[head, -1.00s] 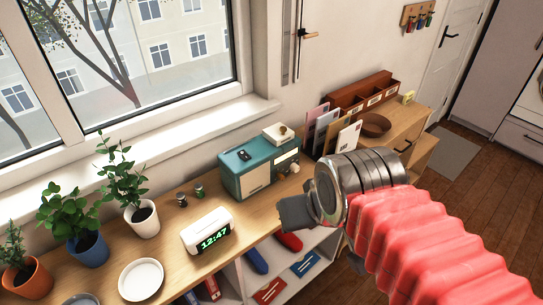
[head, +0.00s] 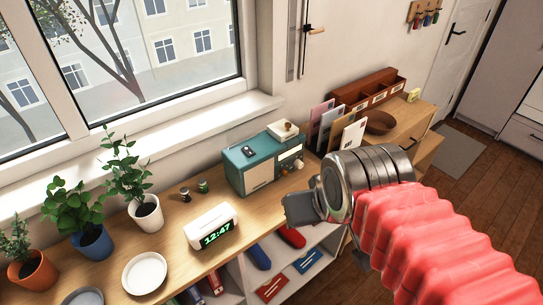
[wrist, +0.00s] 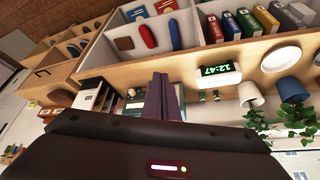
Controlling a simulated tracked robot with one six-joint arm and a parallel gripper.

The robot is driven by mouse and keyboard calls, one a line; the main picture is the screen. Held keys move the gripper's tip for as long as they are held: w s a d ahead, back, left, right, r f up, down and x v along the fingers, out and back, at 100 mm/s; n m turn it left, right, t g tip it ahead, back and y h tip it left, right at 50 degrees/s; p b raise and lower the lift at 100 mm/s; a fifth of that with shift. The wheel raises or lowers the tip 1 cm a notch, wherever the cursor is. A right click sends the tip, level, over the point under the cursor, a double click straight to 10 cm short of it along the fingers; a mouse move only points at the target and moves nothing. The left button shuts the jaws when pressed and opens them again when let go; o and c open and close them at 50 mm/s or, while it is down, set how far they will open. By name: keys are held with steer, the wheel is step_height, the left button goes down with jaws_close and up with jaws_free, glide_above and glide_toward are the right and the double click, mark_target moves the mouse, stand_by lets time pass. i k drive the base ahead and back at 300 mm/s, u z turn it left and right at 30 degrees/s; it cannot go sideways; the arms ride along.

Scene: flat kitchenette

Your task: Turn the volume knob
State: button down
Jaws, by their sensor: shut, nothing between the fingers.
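A teal radio (head: 238,167) with a pale front panel stands on the wooden counter below the window in the head view. Small knobs (head: 298,165) show at the right end of its front; which one is the volume knob is too small to tell. My gripper (head: 299,208) is in front of the radio, apart from it, to the lower right of its front in the picture. In the wrist view its dark fingers (wrist: 163,92) are together and empty. Part of the radio shows beside them in the wrist view (wrist: 136,104); the rest is hidden.
A white clock (head: 211,222) and two small jars (head: 203,186) stand left of the radio. Potted plants and plates are farther left. Upright envelopes (head: 330,130) and a brown bowl (head: 380,122) are to the right. Open shelves with books lie below the counter edge.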

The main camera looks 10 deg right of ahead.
mark_target(283, 171)
steer(key=k, duration=1)
steer(key=u, duration=0.7)
steer(key=i, duration=0.8)
steer(key=u, duration=0.05)
